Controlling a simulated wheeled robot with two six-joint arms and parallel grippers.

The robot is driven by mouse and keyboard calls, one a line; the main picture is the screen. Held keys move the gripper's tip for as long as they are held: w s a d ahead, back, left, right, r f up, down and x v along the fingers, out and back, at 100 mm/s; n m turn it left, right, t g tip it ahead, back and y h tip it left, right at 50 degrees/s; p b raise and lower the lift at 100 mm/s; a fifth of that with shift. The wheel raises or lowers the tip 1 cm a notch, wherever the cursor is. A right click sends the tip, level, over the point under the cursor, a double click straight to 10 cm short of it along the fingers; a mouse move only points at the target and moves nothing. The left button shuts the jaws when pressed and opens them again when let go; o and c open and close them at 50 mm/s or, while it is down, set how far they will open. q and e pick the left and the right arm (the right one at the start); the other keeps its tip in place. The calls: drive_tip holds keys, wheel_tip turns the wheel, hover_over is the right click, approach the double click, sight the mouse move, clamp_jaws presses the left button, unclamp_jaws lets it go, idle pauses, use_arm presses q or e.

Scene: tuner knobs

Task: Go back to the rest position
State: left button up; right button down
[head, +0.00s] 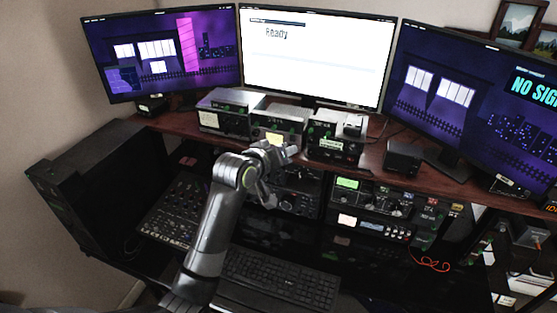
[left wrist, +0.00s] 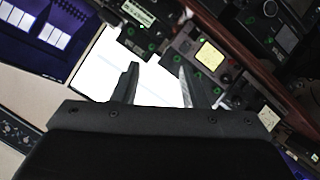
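My left arm rises from the bottom of the head view, and its left gripper (head: 276,158) is in front of the shelf, close to the middle radio box with a yellow label (head: 275,138). In the left wrist view the two dark fingers of the left gripper (left wrist: 158,80) stand apart with nothing held between them. The white screen shows behind the gap. The yellow label (left wrist: 210,56) shows to the right of the fingers in that view. I cannot tell whether the gripper touches a box or knob. My right gripper is not in view.
Three monitors stand at the back; the middle one (head: 312,60) reads "Ready". More radio boxes (head: 335,145) line the wooden shelf (head: 440,180). Below are a mixer panel (head: 172,217), rack units (head: 375,205) and a keyboard (head: 280,280). A black case (head: 95,165) stands at left.

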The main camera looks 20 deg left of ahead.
use_arm(q)
drive_tip(key=s+a+f+g+y, duration=0.1)
drive_tip(key=s+a+f, duration=0.2)
drive_tip(key=s+f, duration=0.25)
drive_tip(key=s+a+f+m+g+y, duration=0.1)
drive_tip(key=s+a+f+g, duration=0.15)
drive_tip(key=s+f, duration=0.35)
drive_tip(key=s+a+f+g+y, duration=0.1)
drive_tip(key=s+a+f, duration=0.25)
drive_tip(key=s, duration=0.35)
drive_tip(key=s+a+f+m+g+y, duration=0.1)
drive_tip(key=s+a+f+g, duration=0.15)
drive_tip(key=s, duration=0.85)
drive_tip(key=s+a+f+m+g+y, duration=0.1)
drive_tip(key=s+a+f+g+y, duration=0.15)
drive_tip(key=s, duration=0.85)
wheel_tip(320, 180, down, 35)
drive_tip(key=s+a+g+h+b, duration=0.1)
drive_tip(key=s+a+b, duration=0.1)
drive_tip(key=b, duration=0.7)
drive_tip(key=s+d+f+b, duration=0.1)
drive_tip(key=s+f+b, duration=0.1)
drive_tip(key=s+f, duration=0.5)
drive_tip(key=s+f+g+b, duration=0.1)
drive_tip(key=s+f+b, duration=0.2)
drive_tip(key=s+f, duration=0.4)
wheel_tip(320, 180, down, 6)
drive_tip(key=shift+s+d+f+h+b, duration=0.15)
drive_tip(key=shift+s+d+h+b, duration=0.1)
drive_tip(key=shift+d+h+b, duration=0.1)
